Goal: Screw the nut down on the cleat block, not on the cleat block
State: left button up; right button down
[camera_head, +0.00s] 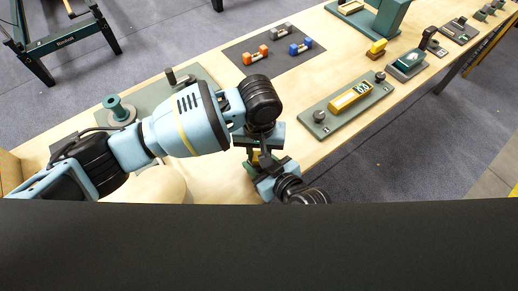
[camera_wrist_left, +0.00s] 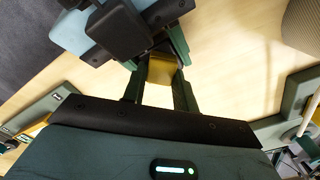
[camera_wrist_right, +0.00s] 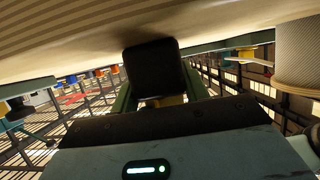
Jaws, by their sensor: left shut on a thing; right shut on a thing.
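My left gripper (camera_wrist_left: 161,72) is shut on a small yellow thing (camera_wrist_left: 162,68), shown between its green fingers in the left wrist view. My right gripper (camera_head: 257,158) meets it from below in the head view, with the same yellow thing between them. In the right wrist view a dark block-like part hides most of the right fingertips, with a bit of yellow behind it. I cannot tell whether the yellow thing is the nut. An orange block (camera_head: 256,54), a blue block (camera_head: 300,47) and a grey block (camera_head: 282,31) sit on a dark mat; I cannot tell which is a cleat block.
A green-grey board (camera_head: 345,104) with a yellow device and a dark knob lies right of my grippers. Another board (camera_head: 205,78) with a green spool (camera_head: 119,108) lies behind my left arm. A small yellow block (camera_head: 376,48) stands farther right. Bare wood (camera_head: 305,75) lies between mat and board.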

pick_arm(q)
jog(key=o, duration=1.1)
jog(key=shift+c, duration=0.2)
jog(key=shift+o, duration=0.5)
notch_tip(320, 180, up, 12)
jog(key=shift+a, duration=0.1)
pick_arm(e)
jog(key=c, duration=0.6)
grip_release()
jog(key=shift+c, duration=0.2)
pick_arm(q)
jog(key=shift+w+r, duration=0.1)
jog(key=shift+r, duration=0.25)
pick_arm(e)
jog(key=shift+v, duration=3.95)
